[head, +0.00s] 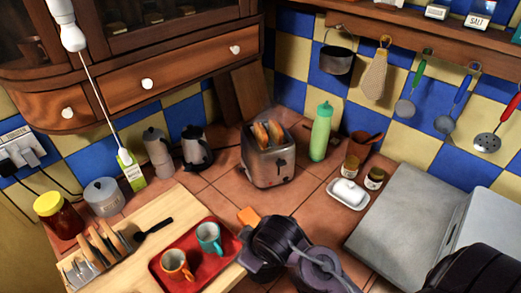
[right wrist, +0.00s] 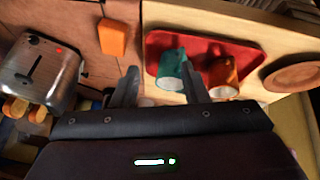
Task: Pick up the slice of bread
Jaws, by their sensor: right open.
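Two toasted-brown bread slices (head: 267,132) stick up from the slots of a metal toaster (head: 270,165) in the middle of the counter. In the right wrist view the toaster (right wrist: 40,68) is at the left, with the bread slices (right wrist: 38,113) at its lower edge. My right gripper (right wrist: 160,82) is open and empty. In the head view it is in front of the toaster, beside the red tray and apart from the bread. My left gripper is not in view.
A red tray (head: 163,262) with a teal cup (head: 208,237) and an orange cup (head: 176,264) lies on a wooden board. An orange block (head: 248,216) lies near the gripper.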

